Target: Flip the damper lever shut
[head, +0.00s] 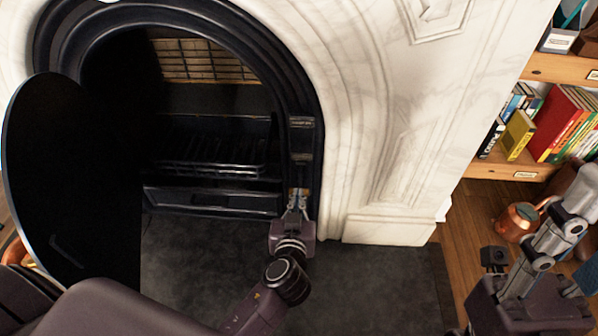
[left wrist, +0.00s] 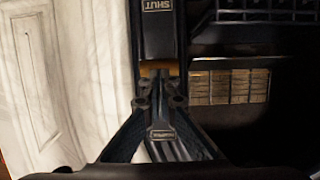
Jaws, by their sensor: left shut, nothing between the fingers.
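The damper lever's dark plate (head: 301,140) runs down the right leg of the black fireplace arch. In the left wrist view, a "SHUT" label (left wrist: 158,6) shows on it. An amber piece (left wrist: 157,67), seemingly the lever's handle, sits at the plate's lower end, partly hidden by my fingertips. My left gripper (head: 298,196) is shut and empty, its tips right at this piece; I cannot tell whether they touch. It also shows in the left wrist view (left wrist: 160,88). My right gripper (head: 560,230) is at the lower right, far from the lever; its opening is unclear.
A large black round panel (head: 70,180) stands at the left before the firebox. A grate (head: 210,155) sits inside. The white marble surround (head: 390,130) is right of the lever. A copper pot (head: 517,220) and a bookshelf (head: 515,168) are at the right. The dark hearth (head: 380,285) is mostly clear.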

